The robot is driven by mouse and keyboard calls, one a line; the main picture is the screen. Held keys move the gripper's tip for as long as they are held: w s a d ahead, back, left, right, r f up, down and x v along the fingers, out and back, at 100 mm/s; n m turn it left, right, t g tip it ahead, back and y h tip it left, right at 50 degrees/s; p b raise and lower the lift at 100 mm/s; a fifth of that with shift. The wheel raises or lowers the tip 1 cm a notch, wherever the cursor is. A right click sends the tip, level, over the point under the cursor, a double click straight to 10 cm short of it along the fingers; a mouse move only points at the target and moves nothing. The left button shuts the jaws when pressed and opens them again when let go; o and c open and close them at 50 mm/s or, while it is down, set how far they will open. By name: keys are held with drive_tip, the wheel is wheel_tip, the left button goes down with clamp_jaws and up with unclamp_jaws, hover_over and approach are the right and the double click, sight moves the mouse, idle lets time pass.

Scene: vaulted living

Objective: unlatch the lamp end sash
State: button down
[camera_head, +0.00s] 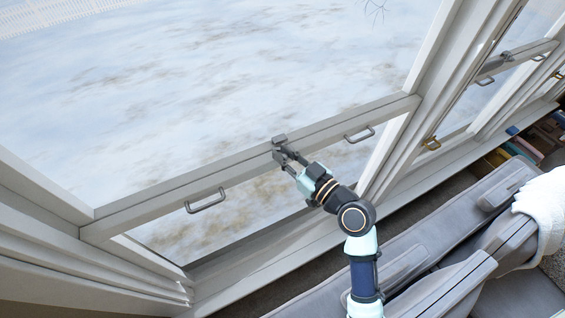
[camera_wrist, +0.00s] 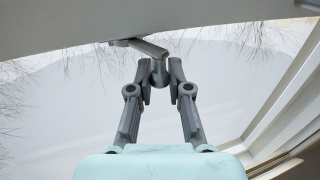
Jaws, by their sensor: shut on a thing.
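The near window sash has a pale grey meeting rail (camera_head: 240,168) running across the glass. A dark grey latch (camera_head: 279,139) sits at the middle of this rail. My gripper (camera_head: 283,156) is at the latch, reaching up from below right. The lever slants from the underside of the rail (camera_wrist: 60,28) down to the fingertips.
Two handles, a left one (camera_head: 206,201) and a right one (camera_head: 359,135), project from the rail on either side of the latch. Another sash with its own latch (camera_head: 507,56) is at the upper right. A grey sofa (camera_head: 430,236) with a white throw (camera_head: 543,205) stands below right.

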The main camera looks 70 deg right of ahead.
drive_tip(key=n+y+b, duration=0.2)
drive_tip(key=b, duration=0.1)
drive_tip(key=s+d+n+t+y+b, duration=0.1)
drive_tip(key=y+b, duration=0.2)
drive_tip(key=s+n+y+b, duration=0.1)
drive_tip(key=n+y+b, duration=0.1)
drive_tip(key=y+b, duration=0.1)
drive_tip(key=shift+d+f+n+t+b, duration=0.15)
drive_tip(key=shift+n+t+b, duration=0.15)
drive_tip(key=shift+t+b, duration=0.1)
drive_tip(key=shift+y, duration=0.4)
drive_tip(key=c, duration=1.1)
unclamp_jaws()
drive_tip(key=shift+c, duration=0.2)
drive_tip(key=s, duration=1.2)
drive_tip(key=shift+d, duration=0.3)
